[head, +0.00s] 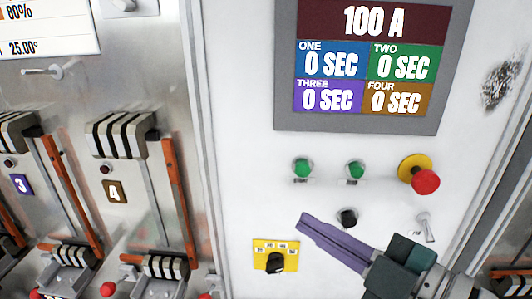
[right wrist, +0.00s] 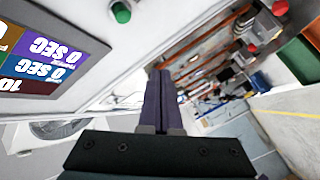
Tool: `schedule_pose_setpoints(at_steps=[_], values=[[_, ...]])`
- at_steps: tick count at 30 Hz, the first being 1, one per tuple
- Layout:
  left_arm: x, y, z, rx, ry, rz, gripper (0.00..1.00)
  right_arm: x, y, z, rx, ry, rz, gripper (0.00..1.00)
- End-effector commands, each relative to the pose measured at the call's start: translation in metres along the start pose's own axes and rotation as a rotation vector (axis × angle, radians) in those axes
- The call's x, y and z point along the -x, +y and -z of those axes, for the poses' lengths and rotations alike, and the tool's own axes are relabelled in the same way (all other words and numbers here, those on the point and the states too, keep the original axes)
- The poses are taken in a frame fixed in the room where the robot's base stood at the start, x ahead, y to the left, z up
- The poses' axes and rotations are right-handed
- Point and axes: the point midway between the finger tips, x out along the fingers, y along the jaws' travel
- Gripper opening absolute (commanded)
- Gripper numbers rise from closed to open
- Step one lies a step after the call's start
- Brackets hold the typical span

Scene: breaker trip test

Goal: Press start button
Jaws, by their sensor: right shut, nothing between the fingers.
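Two green push buttons sit side by side on the white panel, a left green button (head: 302,168) and a right green button (head: 354,170). The small labels under them are too small to read, so I cannot tell which is the start button. My right gripper (head: 303,223) has purple fingers, shut and empty, pointing left across the panel below the buttons. Its fingertips are below the left button and apart from it. In the right wrist view the shut fingers (right wrist: 160,85) extend forward, and one green button (right wrist: 121,12) shows at the upper left. My left gripper is not in view.
A red mushroom button (head: 425,181), a black knob (head: 347,217), a toggle switch (head: 425,228) and a yellow plate with a black selector (head: 275,262) surround the gripper. The display (head: 366,60) above reads 100 A and 0 SEC. Breakers with orange bars stand left.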

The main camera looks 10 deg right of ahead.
Motion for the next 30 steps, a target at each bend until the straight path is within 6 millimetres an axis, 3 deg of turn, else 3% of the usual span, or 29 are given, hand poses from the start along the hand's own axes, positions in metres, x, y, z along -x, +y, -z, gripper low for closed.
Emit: schedule_pose_setpoints(at_steps=[8,24,30], values=[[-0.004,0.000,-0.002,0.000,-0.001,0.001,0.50,-0.004,0.002,-0.003,0.001,0.001,0.000,0.00],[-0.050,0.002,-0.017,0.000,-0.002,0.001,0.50,-0.051,0.033,-0.039,0.003,0.002,0.000,0.00],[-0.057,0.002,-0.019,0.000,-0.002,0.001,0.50,-0.060,0.042,-0.045,0.000,-0.001,0.001,0.00]])
